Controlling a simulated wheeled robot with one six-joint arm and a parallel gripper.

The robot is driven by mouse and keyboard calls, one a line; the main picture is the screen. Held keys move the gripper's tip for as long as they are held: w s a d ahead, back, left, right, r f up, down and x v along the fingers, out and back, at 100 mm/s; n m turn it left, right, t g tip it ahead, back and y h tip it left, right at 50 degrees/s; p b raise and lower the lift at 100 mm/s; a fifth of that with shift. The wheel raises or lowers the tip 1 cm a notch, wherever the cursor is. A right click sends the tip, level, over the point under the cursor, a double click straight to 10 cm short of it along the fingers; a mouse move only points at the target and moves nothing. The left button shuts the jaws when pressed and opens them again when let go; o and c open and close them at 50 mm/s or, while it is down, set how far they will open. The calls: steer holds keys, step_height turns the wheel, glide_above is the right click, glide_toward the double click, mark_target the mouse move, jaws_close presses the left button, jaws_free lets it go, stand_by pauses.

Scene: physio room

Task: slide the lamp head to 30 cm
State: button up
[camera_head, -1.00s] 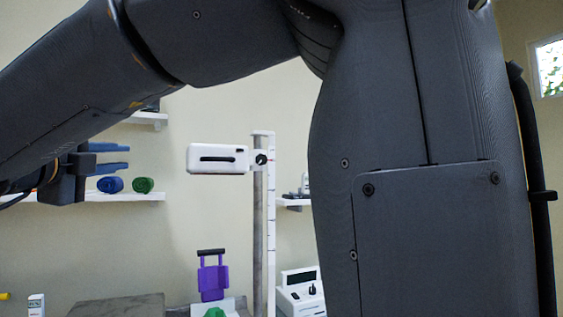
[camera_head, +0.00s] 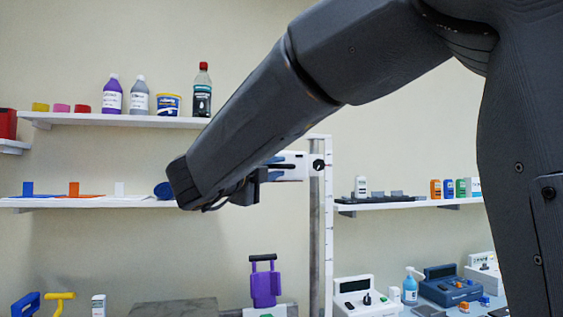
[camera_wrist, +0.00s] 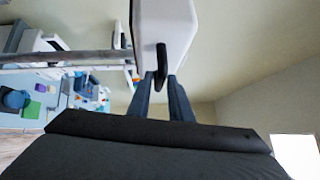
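The white lamp head (camera_head: 293,168) sits near the top of a grey vertical post (camera_head: 315,230), with a dark knob (camera_head: 318,166) where they join. A white strip with tick marks (camera_head: 329,225) stands beside the post; its numbers are too small to read. My gripper (camera_head: 273,167) is at the left part of the lamp head and partly hides it. In the wrist view the lamp head (camera_wrist: 168,25) is straight ahead with its dark handle bar (camera_wrist: 161,62). My gripper's fingers (camera_wrist: 161,80) are apart, one on each side of the bar; contact is unclear.
Wall shelves hold bottles (camera_head: 140,95) at upper left and boxes (camera_head: 447,188) at right. A purple padded piece (camera_head: 264,285) stands below the lamp head. White devices (camera_head: 365,297) are on a table at lower right.

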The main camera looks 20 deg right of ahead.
steer(key=shift+x, duration=0.85)
jaws_close()
steer(key=shift+f, duration=0.15)
